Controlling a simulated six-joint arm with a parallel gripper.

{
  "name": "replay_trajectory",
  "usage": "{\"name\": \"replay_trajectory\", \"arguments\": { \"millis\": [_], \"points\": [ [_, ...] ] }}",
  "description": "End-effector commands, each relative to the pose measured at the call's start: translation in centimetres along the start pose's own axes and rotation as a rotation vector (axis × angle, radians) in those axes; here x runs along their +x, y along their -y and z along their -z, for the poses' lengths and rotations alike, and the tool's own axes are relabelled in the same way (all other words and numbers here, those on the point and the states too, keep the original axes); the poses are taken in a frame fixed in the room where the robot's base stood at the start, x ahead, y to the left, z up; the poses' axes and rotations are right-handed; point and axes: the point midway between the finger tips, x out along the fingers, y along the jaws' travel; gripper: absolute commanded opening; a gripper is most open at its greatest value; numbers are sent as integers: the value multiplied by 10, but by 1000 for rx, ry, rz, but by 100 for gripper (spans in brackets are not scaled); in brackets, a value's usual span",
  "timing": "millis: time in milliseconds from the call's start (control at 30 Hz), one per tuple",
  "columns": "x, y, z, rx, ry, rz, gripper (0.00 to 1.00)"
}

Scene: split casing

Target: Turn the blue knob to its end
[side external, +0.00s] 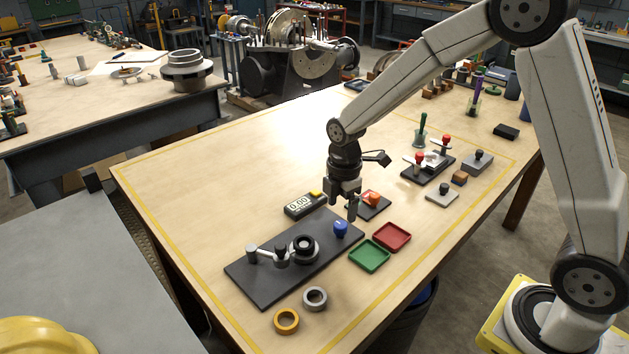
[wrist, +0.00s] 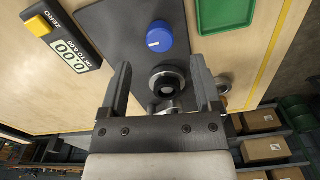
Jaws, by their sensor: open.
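The blue knob (side external: 340,229) stands at the right end of a dark plate (side external: 262,283). In the wrist view the knob (wrist: 159,38) is round with a short white mark on its left part, beyond my fingertips. My gripper (side external: 342,207) is open and empty, pointing down above the knob's area. In the wrist view the two fingers of my gripper (wrist: 160,62) are spread apart, and the knob is not between them. A gap to the knob seems to show, but its height is hard to tell.
The plate also bears a dark round fitting (side external: 303,248) and a lever with posts (side external: 265,252). Close by are a digital meter (side external: 305,205), an orange part (side external: 371,198), a red tray (side external: 392,237) and a green tray (side external: 369,256). Two rings (side external: 286,321) lie in front. The table's left is clear.

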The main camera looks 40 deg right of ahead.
Motion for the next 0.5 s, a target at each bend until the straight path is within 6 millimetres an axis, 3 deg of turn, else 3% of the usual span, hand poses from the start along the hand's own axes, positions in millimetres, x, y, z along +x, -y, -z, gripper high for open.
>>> {"name": "replay_trajectory", "arguments": {
  "millis": [300, 500],
  "points": [
    [38, 0, 0, 1, 0, 2, 82],
    [52, 0, 0, 1, 0, 1, 82]
  ]
}}
